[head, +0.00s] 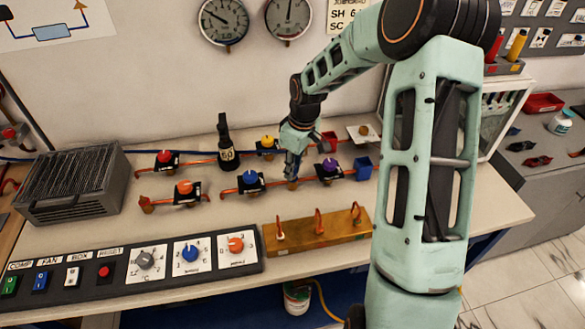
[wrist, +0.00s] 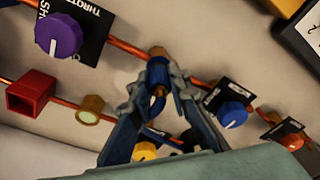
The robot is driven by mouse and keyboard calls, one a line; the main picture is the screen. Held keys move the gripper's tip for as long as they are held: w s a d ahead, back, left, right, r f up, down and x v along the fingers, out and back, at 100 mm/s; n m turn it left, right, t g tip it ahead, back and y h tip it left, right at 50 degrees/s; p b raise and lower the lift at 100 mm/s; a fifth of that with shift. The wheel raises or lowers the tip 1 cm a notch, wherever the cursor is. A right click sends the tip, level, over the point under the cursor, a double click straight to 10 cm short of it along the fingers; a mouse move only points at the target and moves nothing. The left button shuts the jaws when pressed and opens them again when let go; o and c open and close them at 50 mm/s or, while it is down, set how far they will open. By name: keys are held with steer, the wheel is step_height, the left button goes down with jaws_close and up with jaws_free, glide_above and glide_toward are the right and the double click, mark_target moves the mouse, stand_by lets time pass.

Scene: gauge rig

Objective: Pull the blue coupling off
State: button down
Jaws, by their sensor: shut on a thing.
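The blue coupling (wrist: 158,72) shows between my fingertips in the wrist view, right against a brass fitting (wrist: 158,52) on the copper pipe; I cannot tell whether a gap parts them. My gripper (wrist: 157,88) is shut on the coupling. In the head view my gripper (head: 292,172) points down at the front pipe line, between the blue knob (head: 250,177) and the purple knob (head: 331,165). There the fingers hide most of the coupling. The brass fitting (head: 292,185) shows just below the fingertips.
A blue open box (head: 362,168) stands right of the purple knob. Behind run a yellow-knobbed valve (head: 268,142) and a red box (wrist: 30,92). A dark bottle (head: 226,145) stands to the left. A brass block with copper hooks (head: 317,232) lies in front.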

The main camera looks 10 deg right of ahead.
steer(key=shift+r, duration=0.3)
steer(key=shift+r+p, duration=1.9)
steer(key=shift+r, duration=0.45)
